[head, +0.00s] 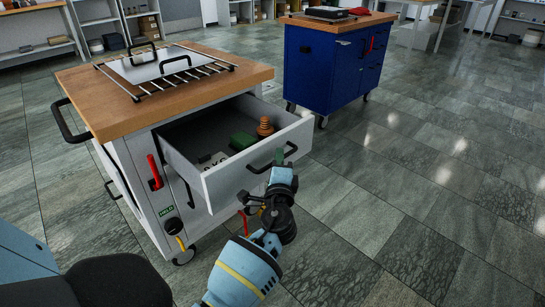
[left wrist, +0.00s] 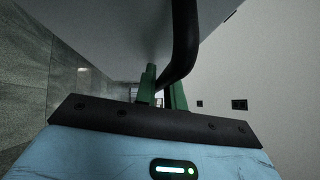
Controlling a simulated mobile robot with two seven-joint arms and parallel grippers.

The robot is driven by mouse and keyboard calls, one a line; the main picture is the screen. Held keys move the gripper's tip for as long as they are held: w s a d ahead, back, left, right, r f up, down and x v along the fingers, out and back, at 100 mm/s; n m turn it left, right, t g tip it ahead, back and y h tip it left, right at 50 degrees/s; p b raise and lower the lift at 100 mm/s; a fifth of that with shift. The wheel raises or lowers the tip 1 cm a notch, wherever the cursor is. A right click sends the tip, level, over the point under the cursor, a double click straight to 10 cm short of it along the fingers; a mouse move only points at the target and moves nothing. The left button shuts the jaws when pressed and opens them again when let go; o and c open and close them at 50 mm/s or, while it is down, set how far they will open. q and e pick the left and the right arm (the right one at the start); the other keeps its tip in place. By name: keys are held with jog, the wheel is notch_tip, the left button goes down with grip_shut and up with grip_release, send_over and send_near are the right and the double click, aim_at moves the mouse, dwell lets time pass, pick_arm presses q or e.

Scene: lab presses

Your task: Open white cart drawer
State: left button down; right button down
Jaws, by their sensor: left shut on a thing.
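The white cart (head: 190,205) stands at the left with a wooden top. Its top drawer (head: 250,162) is pulled well out, showing a green item (head: 242,140) and an orange-brown ribbed item (head: 265,127) inside. The black drawer handle (head: 270,160) is on the drawer's front. My left gripper (head: 285,155) is at the right part of this handle, shut on it. In the left wrist view, the green fingers (left wrist: 163,88) sit on either side of the black handle bar (left wrist: 185,45). My right gripper is not seen.
A wire rack (head: 165,72) with a metal plate lies on the cart top. A red-handled tool (head: 155,172) hangs on the cart's side. A blue cart (head: 330,60) stands behind to the right. The tiled floor at right is clear.

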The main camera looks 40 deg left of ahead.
pick_arm(q)
jog(key=shift+s+d+f, duration=0.1)
jog(key=shift+s+d, duration=0.1)
jog(key=shift+d, duration=1.75)
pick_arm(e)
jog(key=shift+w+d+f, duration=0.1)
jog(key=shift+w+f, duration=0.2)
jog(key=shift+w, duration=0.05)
pick_arm(q)
jog(key=c, duration=1.6)
grip_release()
jog(key=shift+o, duration=0.5)
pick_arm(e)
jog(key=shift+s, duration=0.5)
pick_arm(q)
jog(key=r+v, duration=0.1)
jog(key=v, duration=0.6)
jog(key=shift+s+d+f, duration=0.25)
jog(key=shift+s+f, duration=0.05)
jog(key=shift+f, duration=0.15)
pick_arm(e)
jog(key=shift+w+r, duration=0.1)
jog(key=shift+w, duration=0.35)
pick_arm(q)
jog(key=shift+f, duration=0.1)
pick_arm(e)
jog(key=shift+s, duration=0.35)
